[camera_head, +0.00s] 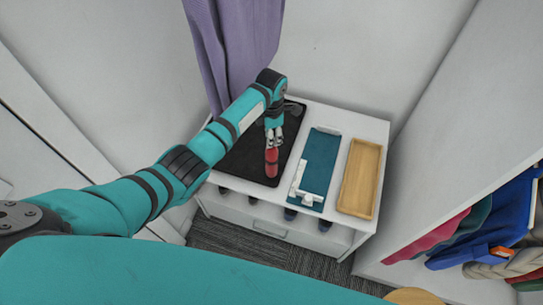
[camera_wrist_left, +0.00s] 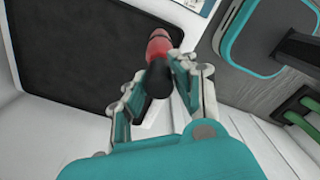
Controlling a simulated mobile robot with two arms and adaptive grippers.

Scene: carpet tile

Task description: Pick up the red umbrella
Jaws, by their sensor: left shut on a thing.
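The red umbrella (camera_head: 271,158) is a short, compact red roll over the black tray on the white cabinet, in the head view. In the left wrist view the umbrella (camera_wrist_left: 158,50) shows a red body and a dark end. My left gripper (camera_head: 272,140) reaches down from above and is shut on the umbrella. In the left wrist view the fingers of my left gripper (camera_wrist_left: 152,85) lie on both sides of its dark end. I cannot tell whether the umbrella touches the tray. My right gripper is not in view.
The black tray (camera_head: 237,163) lies on the left of the white cabinet (camera_head: 357,128). Beside it are a teal tray (camera_head: 321,157) with white items and a wooden tray (camera_head: 361,178). A purple curtain (camera_head: 232,40) hangs behind. Colourful clothes (camera_head: 500,225) hang at the right.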

